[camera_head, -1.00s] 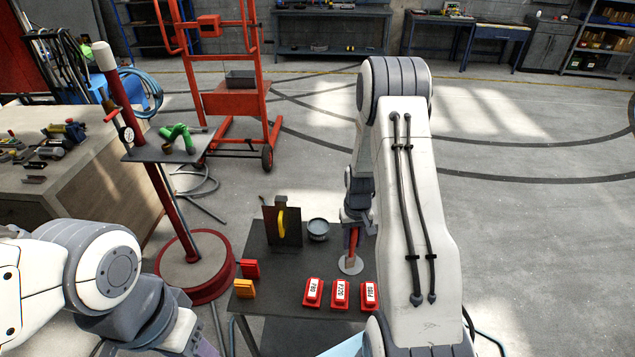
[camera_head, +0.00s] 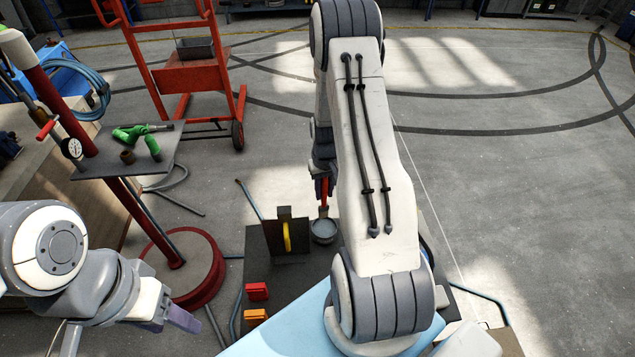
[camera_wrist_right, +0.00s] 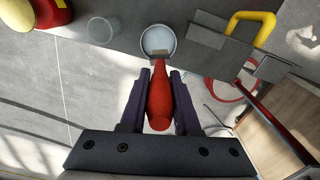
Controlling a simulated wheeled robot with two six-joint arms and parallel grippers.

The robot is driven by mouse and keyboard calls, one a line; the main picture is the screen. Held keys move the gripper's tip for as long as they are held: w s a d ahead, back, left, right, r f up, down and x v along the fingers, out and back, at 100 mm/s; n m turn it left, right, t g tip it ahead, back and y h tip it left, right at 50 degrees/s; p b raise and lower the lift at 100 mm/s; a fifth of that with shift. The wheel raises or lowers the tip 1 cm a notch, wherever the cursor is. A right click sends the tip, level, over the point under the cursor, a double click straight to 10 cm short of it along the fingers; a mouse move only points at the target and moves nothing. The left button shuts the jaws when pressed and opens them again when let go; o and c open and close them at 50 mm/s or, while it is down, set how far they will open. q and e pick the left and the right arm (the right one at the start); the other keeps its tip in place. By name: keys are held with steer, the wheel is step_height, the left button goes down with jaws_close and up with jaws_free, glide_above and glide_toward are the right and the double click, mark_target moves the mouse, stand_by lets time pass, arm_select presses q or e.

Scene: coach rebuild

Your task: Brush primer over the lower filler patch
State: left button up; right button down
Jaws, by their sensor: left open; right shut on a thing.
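My right gripper (camera_wrist_right: 158,100) is shut on a brush with a red handle (camera_wrist_right: 160,92). The brush (camera_head: 323,190) points down, and its head is at a round grey pot (camera_head: 324,231). In the right wrist view the brush's head overlaps the pot (camera_wrist_right: 158,37); I cannot tell whether it touches the contents. My left gripper (camera_head: 184,320) is open and empty at the lower left, left of the dark table. I do not see the filler patch in either view.
A dark table (camera_head: 280,272) carries an upright dark plate with a yellow handle (camera_head: 287,236), a red block (camera_head: 257,291) and an orange block (camera_head: 256,315). A red stand (camera_head: 190,262) with a tray is left. A pale blue surface (camera_head: 290,325) is in front.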

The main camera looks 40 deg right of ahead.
mark_target(325, 206)
steer(key=shift+s+f+b, duration=0.1)
steer(key=shift+f+b, duration=0.3)
steer(key=shift+f, duration=0.1)
step_height(325, 206, down, 4)
steer(key=b, duration=0.3)
steer(key=shift+d+f, duration=0.15)
steer(key=shift+f, duration=0.25)
steer(key=shift+s+f+b, duration=0.1)
steer(key=shift+f+b, duration=0.45)
stand_by(1.4)
steer(key=shift+r+p, duration=2.5)
steer(key=shift+r, duration=1.05)
